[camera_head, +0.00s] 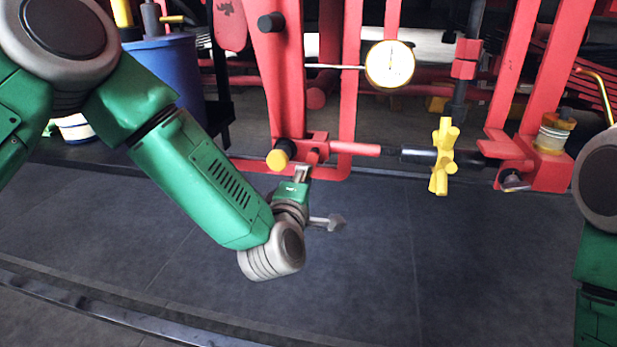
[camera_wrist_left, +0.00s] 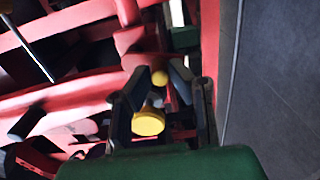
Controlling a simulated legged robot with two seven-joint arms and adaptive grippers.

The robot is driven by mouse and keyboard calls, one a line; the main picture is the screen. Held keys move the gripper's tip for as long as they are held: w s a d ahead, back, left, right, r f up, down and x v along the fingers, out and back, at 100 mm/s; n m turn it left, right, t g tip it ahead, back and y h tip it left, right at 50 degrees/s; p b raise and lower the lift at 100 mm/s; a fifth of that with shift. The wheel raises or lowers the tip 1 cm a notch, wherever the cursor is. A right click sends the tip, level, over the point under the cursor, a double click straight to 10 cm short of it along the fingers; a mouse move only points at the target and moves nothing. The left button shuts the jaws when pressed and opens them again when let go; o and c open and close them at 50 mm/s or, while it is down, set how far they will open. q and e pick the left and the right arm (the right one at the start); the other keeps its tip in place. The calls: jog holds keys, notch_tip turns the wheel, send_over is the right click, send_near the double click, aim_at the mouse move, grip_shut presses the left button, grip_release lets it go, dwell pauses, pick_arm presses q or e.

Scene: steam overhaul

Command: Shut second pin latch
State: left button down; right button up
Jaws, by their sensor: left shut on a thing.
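The red frame carries a latch block (camera_head: 314,142) at its lower left corner, with a yellow knob (camera_head: 278,159) on it. My left gripper (camera_head: 301,173) is up against this block from below and in front. In the left wrist view its two dark fingers (camera_wrist_left: 158,88) stand either side of a large yellow knob (camera_wrist_left: 148,122) and a smaller yellow knob (camera_wrist_left: 159,77). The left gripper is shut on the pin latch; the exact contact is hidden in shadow. My right arm shows at the right edge, its gripper out of view.
A round dial gauge (camera_head: 389,65) is on the red frame. A yellow cross-shaped handle (camera_head: 442,156) sits on a horizontal shaft to the right. A blue drum (camera_head: 172,75) stands behind my left arm. The dark floor (camera_head: 420,270) in front is clear.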

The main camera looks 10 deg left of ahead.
pick_arm(q)
jog(key=shift+a, duration=0.4)
jog(key=shift+a+r+p, duration=0.35)
jog(key=shift+a+r, duration=0.15)
jog(key=shift+a, duration=0.05)
jog(key=shift+r, duration=0.1)
